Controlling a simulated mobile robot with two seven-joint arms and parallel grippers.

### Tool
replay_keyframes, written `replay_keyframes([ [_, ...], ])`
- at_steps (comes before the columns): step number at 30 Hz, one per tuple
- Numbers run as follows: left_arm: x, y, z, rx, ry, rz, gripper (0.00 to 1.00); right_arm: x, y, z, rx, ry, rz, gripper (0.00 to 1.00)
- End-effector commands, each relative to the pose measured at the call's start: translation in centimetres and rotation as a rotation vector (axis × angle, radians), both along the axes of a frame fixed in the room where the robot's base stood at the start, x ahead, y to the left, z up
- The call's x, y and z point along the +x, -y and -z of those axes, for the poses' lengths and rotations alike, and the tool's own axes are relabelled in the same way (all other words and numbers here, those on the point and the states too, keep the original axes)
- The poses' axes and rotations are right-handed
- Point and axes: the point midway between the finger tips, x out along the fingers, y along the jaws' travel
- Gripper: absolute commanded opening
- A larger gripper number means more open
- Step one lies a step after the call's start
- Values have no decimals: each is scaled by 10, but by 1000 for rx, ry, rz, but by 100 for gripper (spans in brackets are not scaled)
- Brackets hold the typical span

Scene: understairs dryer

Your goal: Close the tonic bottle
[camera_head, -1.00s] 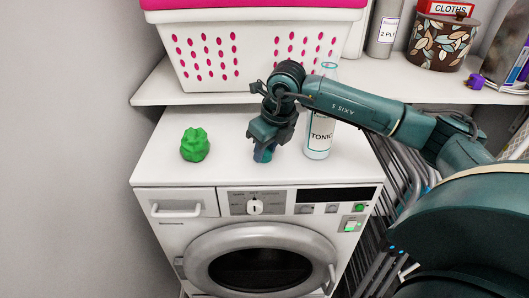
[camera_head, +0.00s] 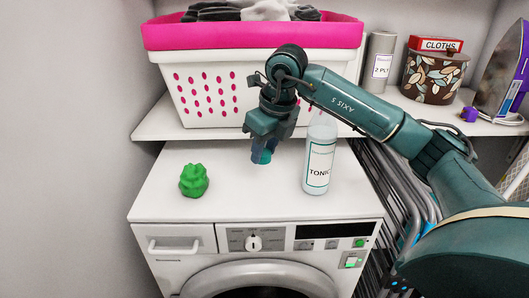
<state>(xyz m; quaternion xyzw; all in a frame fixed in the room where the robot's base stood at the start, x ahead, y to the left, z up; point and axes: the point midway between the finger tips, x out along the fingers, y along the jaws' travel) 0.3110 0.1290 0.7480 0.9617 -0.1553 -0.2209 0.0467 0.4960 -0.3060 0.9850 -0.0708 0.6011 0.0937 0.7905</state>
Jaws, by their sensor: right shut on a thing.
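The tonic bottle (camera_head: 319,163) is clear with a white label and stands upright on the white dryer top. Its neck is partly behind my right forearm, so I cannot make out its mouth well. My right gripper (camera_head: 262,155) points down to the left of the bottle, apart from it. It is shut on a small teal piece (camera_head: 266,157), mostly hidden by the fingers; it may be the bottle's cap. My left gripper is out of view.
A green lumpy object (camera_head: 194,180) sits left on the dryer top (camera_head: 240,200). Behind is a shelf with a white and pink laundry basket (camera_head: 207,97), a grey canister (camera_head: 379,62) and a leaf-patterned pot (camera_head: 433,78). Folded racks (camera_head: 392,190) stand right of the dryer.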

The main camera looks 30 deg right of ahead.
Motion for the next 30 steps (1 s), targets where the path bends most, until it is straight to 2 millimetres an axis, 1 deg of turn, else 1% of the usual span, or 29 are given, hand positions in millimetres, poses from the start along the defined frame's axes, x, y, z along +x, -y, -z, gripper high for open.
replay_keyframes([
  [7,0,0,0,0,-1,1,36,0,-1,1,0,-1,-22,10],
  [11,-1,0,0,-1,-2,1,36,-2,-8,8,1,-1,-165,10],
  [14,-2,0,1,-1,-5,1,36,-5,-18,16,2,-2,-380,10],
  [17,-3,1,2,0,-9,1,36,-10,-30,26,4,-2,-651,10],
  [26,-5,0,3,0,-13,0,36,-25,-66,52,6,-1,-1519,10],
  [30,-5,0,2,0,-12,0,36,-34,-82,63,4,-1,-1950,10],
])
